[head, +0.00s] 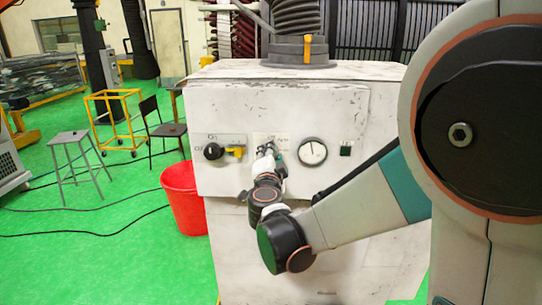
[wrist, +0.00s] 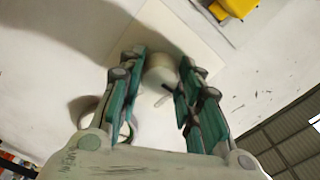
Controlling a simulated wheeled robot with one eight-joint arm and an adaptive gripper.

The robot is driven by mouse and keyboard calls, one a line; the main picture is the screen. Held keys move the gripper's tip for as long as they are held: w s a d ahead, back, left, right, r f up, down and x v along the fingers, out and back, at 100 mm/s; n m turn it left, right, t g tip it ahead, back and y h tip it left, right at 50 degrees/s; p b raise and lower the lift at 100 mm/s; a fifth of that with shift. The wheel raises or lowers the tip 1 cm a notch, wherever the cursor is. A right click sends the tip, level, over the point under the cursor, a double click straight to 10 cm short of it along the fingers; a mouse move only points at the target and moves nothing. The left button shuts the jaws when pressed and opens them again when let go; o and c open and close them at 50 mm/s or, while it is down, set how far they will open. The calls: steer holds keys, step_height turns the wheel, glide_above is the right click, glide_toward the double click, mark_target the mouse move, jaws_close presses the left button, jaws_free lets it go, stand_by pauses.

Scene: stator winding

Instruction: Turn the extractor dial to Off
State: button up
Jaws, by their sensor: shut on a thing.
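The dial (wrist: 160,72) is a pale round knob on a light plate, seen between my fingers in the wrist view. A short dark bar shows at its near side. In the head view my gripper (head: 268,152) reaches the front of the white extractor cabinet (head: 345,110), at the light label plate (head: 262,138). There the gripper hides the dial. The plate's lettering is too small to read, so I cannot tell which setting the dial points to.
Left of my gripper are a black knob (head: 213,151) and a yellow handle (head: 237,152). Right of it are a round gauge (head: 313,152) and a small dark switch (head: 346,151). A red bin (head: 184,198) stands beside the cabinet.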

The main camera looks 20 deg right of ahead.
steer(key=o, duration=1)
steer(key=shift+o, duration=0.2)
steer(key=shift+s+a, duration=0.1)
steer(key=v, duration=0.7)
steer(key=shift+s, duration=0.2)
